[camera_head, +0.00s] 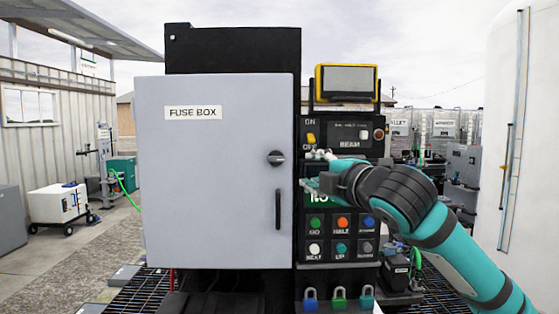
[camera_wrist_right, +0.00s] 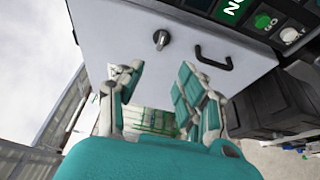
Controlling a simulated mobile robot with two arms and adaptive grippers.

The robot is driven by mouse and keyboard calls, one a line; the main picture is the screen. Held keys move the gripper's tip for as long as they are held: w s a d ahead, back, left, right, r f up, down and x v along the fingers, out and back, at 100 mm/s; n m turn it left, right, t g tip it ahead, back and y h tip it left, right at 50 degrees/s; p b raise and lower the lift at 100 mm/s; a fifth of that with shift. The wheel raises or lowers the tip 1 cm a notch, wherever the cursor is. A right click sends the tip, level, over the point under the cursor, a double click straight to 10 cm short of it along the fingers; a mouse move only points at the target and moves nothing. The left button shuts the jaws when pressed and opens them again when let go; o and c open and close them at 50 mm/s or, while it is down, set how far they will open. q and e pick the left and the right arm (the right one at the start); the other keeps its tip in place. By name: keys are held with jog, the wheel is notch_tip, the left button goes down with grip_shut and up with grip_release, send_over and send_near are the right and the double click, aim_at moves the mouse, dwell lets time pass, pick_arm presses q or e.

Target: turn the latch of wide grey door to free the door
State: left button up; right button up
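The wide grey door (camera_head: 205,190) labelled FUSE BOX appears shut on the black cabinet. Its round dark latch (camera_head: 276,158) sits near the door's right edge, with its grip bar roughly level. The latch also shows in the right wrist view (camera_wrist_right: 161,39), beyond the fingers. A black upright pull handle (camera_head: 278,208) is below the latch. My right gripper (camera_head: 308,170) is just right of the latch, in front of the control panel, and apart from the latch. In the right wrist view its fingers (camera_wrist_right: 158,88) are spread with nothing between them. My left gripper is out of view.
The control panel (camera_head: 340,250) with several coloured buttons is right of the door, partly hidden by my right arm. A yellow-framed screen (camera_head: 346,82) stands above it. Padlocks (camera_head: 339,298) hang below. Open ground lies left of the door.

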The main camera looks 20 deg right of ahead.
aim_at(277, 160)
jog(key=w+p, duration=0.2)
jog(key=w, duration=0.3)
jog(key=w+a+p, duration=0.1)
jog(key=w+p, duration=0.2)
jog(key=w, duration=0.2)
jog(key=w+a+p, duration=0.1)
jog(key=w+p, duration=0.1)
jog(key=w, duration=0.4)
jog(key=shift+w+f+p, duration=0.1)
jog(key=shift+w+p, duration=0.25)
jog(key=shift+w, duration=0.25)
jog(key=shift+s, duration=0.1)
grip_shut()
